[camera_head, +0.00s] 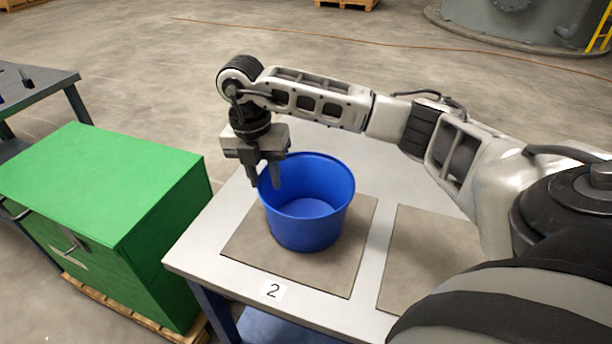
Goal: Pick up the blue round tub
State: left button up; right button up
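The blue round tub (308,226) stands upright and open on a grey-brown mat (356,262) on the light table, behind the label "2". Its inside looks empty. My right gripper (264,183) comes in from the right over the tub's far side and points down at the tub's left rim. Its two fingers are apart, one outside the rim on the left and one over the inside of the tub. The tub wall lies between them; I cannot tell if either finger touches it. My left gripper is out of view.
The light table (206,243) has a second, bare mat (425,250) to the right, partly hidden by my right arm. A green cabinet (100,180) on a wooden pallet stands to the left of the table. A dark workbench (35,85) is at the far left.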

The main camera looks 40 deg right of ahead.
aim_at(266, 197)
jog(key=f, duration=0.2)
jog(key=f+p, duration=0.1)
jog(key=f, duration=0.2)
jog(key=shift+s+a+f, duration=0.15)
jog(key=shift+s, duration=0.05)
grip_shut()
